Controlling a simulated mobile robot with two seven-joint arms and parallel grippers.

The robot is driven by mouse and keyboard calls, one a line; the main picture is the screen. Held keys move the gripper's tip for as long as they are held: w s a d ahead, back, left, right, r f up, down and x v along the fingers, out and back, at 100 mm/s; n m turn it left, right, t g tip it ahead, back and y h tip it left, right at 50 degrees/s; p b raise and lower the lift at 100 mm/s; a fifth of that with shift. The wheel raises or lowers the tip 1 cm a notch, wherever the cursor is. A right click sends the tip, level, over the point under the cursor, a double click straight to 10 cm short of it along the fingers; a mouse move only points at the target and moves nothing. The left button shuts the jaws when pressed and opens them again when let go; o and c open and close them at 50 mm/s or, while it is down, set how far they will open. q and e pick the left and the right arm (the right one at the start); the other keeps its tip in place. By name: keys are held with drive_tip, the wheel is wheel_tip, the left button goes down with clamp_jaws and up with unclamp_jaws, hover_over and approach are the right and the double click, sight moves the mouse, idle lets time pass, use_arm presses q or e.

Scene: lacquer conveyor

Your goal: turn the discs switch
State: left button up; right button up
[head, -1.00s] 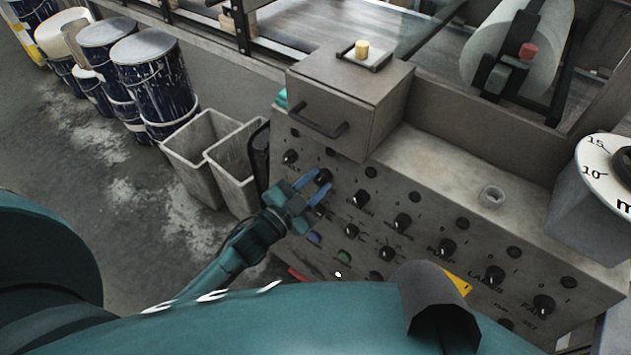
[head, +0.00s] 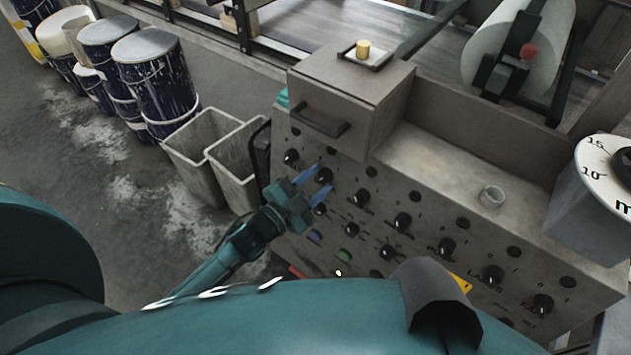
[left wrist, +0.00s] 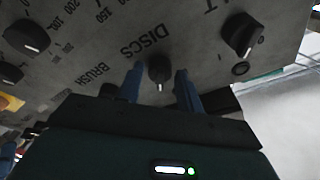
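In the left wrist view the fingers (left wrist: 159,82) stand on either side of the knob, with a gap visible on each side. I cannot tell how far they reach past its face.
Several other black knobs, such as one at the right (left wrist: 240,36), sit close by on the panel. A drawer box with a handle (head: 320,122) juts out above. Grey bins (head: 200,150) and paint drums (head: 155,75) stand at the left.

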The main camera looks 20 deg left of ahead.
use_arm(q)
drive_tip(key=shift+o, duration=1.2)
drive_tip(key=v, duration=1.3)
